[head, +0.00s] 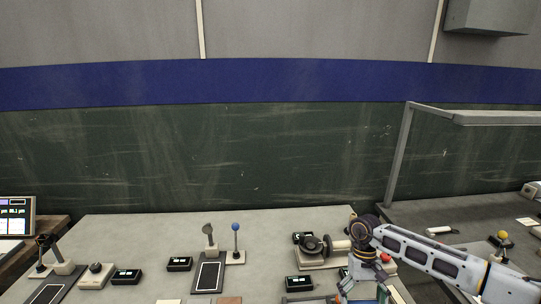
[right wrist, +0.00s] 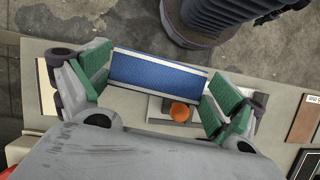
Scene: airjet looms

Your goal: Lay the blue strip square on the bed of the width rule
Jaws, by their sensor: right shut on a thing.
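The blue strip (right wrist: 158,72), with pale borders along its long edges, spans between the green-padded fingers of my right gripper (right wrist: 160,66) in the right wrist view. The gripper is shut on it, with a finger at each end. In the head view my right gripper (head: 362,291) is at the bottom edge, over the front of the table, and the strip cannot be made out clearly there. I cannot identify the width rule with certainty. A grey block with an orange knob (right wrist: 180,112) shows below the strip in the right wrist view. My left gripper is not in view.
The grey table (head: 130,235) holds a dark framed plate (head: 209,276), a blue-knobbed lever (head: 236,240), several small displays (head: 179,264) and a round-wheeled device (head: 315,247). A grey frame (head: 398,155) stands at right. The table's back is mostly clear.

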